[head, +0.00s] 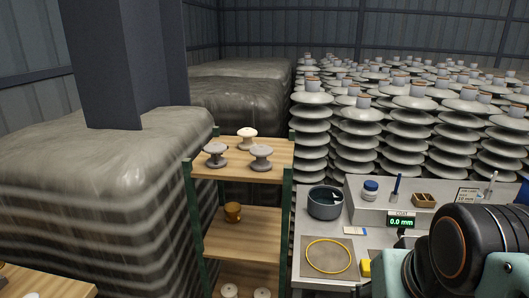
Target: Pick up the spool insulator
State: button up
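Several spool-shaped insulators stand on a wooden shelf rack (195,228) with green posts. On its top board are a white spool (247,138) at the back, a grey spool (215,155) at the front left and another grey spool (261,157) at the front right. A brown glazed piece (233,211) stands on the middle board. Two pale pieces, one on the left (229,291) and one on the right (262,293), are cut off at the bottom edge. I cannot tell which one the task means. My arm shows at the lower right; my gripper is out of view.
A workbench right of the rack holds a dark pot (325,202), a yellow ring (328,256) on a mat, a blue-lidded jar (370,189), a wooden box (424,200) and a gauge display (401,221). Tall insulator stacks (408,130) stand behind; wrapped pallets (95,190) stand left.

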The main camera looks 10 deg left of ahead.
aim_at(216, 149)
jog(key=i+j, duration=0.2)
jog(key=i, duration=0.3)
jog(key=i+j+u, duration=0.15)
jog(key=i, duration=0.35)
jog(key=i+j, duration=0.1)
jog(key=i+j+z, duration=0.1)
jog(key=j, duration=0.2)
jog(key=k+l+u, duration=0.1)
jog(key=l, duration=0.2)
